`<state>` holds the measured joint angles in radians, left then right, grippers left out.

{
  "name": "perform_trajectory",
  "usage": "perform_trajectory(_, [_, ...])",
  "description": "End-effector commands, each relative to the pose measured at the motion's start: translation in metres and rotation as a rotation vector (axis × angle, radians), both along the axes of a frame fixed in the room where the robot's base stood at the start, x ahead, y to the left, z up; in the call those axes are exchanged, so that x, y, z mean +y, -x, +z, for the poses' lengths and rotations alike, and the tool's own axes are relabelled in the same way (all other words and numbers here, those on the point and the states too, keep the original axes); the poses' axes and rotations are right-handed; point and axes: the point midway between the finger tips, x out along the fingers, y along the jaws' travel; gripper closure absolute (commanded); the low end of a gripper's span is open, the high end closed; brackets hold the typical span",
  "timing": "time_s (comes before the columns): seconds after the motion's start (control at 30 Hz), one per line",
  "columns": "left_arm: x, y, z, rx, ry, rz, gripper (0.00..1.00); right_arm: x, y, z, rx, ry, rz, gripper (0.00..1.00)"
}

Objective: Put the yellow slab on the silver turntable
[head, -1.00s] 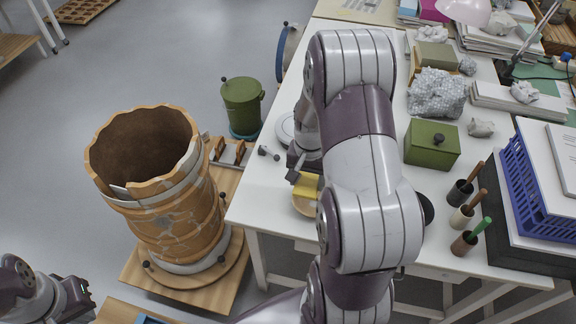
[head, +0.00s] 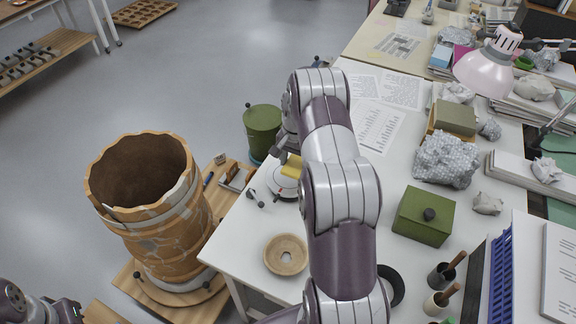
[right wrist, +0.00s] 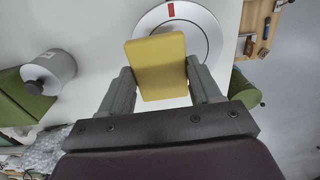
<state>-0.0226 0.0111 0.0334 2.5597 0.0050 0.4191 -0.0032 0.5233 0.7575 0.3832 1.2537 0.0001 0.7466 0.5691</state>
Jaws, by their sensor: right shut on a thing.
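The yellow slab (head: 292,167) is between the fingers of my right gripper (right wrist: 160,78), which is shut on it. In the right wrist view the slab (right wrist: 157,62) shows its broad face and covers part of the silver turntable (right wrist: 208,32), a round disc with a red mark. In the head view the turntable (head: 276,184) lies on the white table near its left edge, partly hidden by my right arm. I cannot tell the gap between slab and disc. My left gripper (head: 64,312) is at the lower left corner, far from both; its jaws are unclear.
A green lidded box (head: 423,216) and crumpled grey wrap (head: 447,160) are to the right. A green canister (head: 262,128) stands behind left. A large patched pot (head: 160,225) stands left of the table.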

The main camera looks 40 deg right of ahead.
Motion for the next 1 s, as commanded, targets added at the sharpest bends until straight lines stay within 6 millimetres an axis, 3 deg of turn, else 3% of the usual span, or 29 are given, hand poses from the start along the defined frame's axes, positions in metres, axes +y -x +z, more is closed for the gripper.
perform_trajectory(0.1, [0.000,0.000,0.005,0.000,0.000,0.000,1.00,0.002,-0.023,-0.013,0.000,0.000,0.001,0.68])
perform_trajectory(0.2, [0.000,0.000,0.006,0.000,0.000,0.000,1.00,0.003,-0.030,-0.020,0.000,0.000,0.000,0.68])
perform_trajectory(0.43, [0.000,0.000,0.016,0.000,0.000,0.000,1.00,0.003,-0.031,-0.056,0.001,0.000,-0.001,0.68])
perform_trajectory(0.8, [0.000,0.000,0.010,0.000,0.000,0.000,1.00,0.003,-0.031,-0.064,0.000,0.001,0.000,0.68])
perform_trajectory(0.83, [0.000,0.000,0.010,0.000,0.000,0.000,1.00,0.003,-0.031,-0.064,0.000,0.001,0.000,0.34])
perform_trajectory(0.9, [0.000,0.000,0.011,0.000,0.000,0.000,1.00,0.003,-0.031,-0.062,0.000,0.001,0.000,0.12])
perform_trajectory(1.0, [0.000,0.000,0.011,0.000,0.000,0.000,1.00,0.003,-0.031,-0.062,0.000,0.001,0.000,0.12])
